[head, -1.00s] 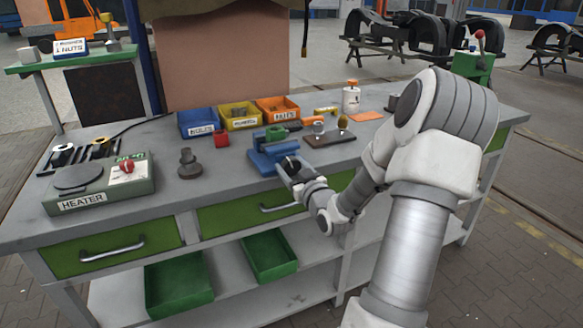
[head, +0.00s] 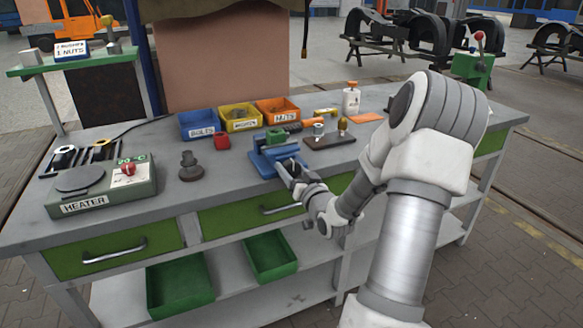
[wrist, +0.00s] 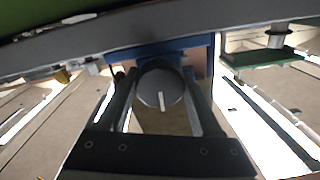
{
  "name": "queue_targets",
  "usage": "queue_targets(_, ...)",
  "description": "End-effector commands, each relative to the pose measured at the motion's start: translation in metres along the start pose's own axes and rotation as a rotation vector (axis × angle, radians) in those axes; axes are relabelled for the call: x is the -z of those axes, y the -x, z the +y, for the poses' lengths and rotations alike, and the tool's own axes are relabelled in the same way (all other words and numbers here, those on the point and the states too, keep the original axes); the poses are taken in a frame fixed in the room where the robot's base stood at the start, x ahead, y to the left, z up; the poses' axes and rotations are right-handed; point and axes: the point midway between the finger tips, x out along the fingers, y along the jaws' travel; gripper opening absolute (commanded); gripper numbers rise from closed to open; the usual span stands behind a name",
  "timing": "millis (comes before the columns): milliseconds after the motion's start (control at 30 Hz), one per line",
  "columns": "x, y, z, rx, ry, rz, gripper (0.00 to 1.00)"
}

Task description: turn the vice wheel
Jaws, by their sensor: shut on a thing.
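The blue vice (head: 268,160) stands at the front edge of the workbench, with a green piece (head: 275,135) at its top. In the wrist view the vice wheel (wrist: 160,88) is a dark round knob with a white mark that points down, slightly right. My gripper (wrist: 161,100) is shut on the wheel, one finger on each side. In the head view my gripper (head: 287,168) reaches the front of the vice and hides most of the wheel.
A heater (head: 100,195) and a dark stepped part (head: 189,168) stand left of the vice. Blue, yellow and orange bins (head: 240,124) are behind it. A brown board (head: 330,142) with small parts lies to the right. The bench front between vice and heater is mostly clear.

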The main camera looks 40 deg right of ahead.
Motion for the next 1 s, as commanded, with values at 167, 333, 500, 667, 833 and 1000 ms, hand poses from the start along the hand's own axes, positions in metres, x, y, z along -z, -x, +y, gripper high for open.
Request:
queue_targets(167, 0.0016, 0.0001, -0.0005, 0.0, -0.169, -0.001, 0.1)
queue_targets(333, 0.0015, 0.0001, -0.0004, -0.001, -0.321, -0.001, 0.1)
queue_targets(500, 0.0015, 0.0002, -0.0003, -0.001, -0.449, 0.0, 0.1)
queue_targets(667, 0.0011, 0.0002, -0.0001, -0.001, -0.542, 0.0, 0.1)
queue_targets(833, 0.0008, 0.0002, 0.0, -0.001, -0.604, 0.0, 0.1)
queue_targets(1000, 0.0002, 0.0002, 0.0, -0.001, -0.636, 0.0, 0.1)
